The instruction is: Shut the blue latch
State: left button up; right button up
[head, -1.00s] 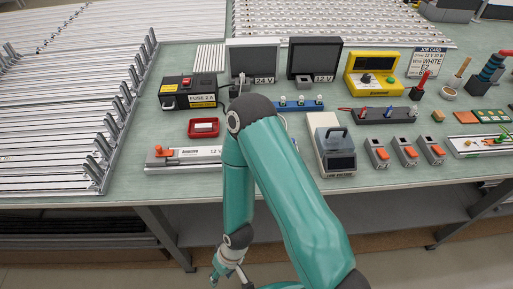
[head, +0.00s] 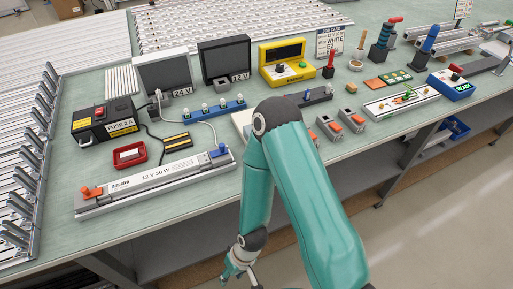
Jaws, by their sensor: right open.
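The blue latch (head: 219,151) sits at the right end of a long white and grey bar unit (head: 150,181) marked 12 V 30 W, near the table's front edge. Whether the latch is raised or flat is too small to tell. An orange latch (head: 91,192) sits at the unit's left end. My right gripper (head: 240,272) hangs low in front of the table, below its top and apart from the unit. It is open and empty. My left gripper is not in view.
Behind the unit are a red tray (head: 129,155), a black fuse box (head: 104,120) and a strip of blue-white terminals (head: 216,113). A white cable (head: 190,122) runs near the latch. My right arm hides part of the table to the right, beside small grey blocks with orange tops (head: 330,126).

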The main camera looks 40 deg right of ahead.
aim_at(222, 150)
jog(key=z, duration=0.95)
jog(key=k, duration=0.8)
jog(key=i, duration=0.85)
jog(key=u, duration=0.1)
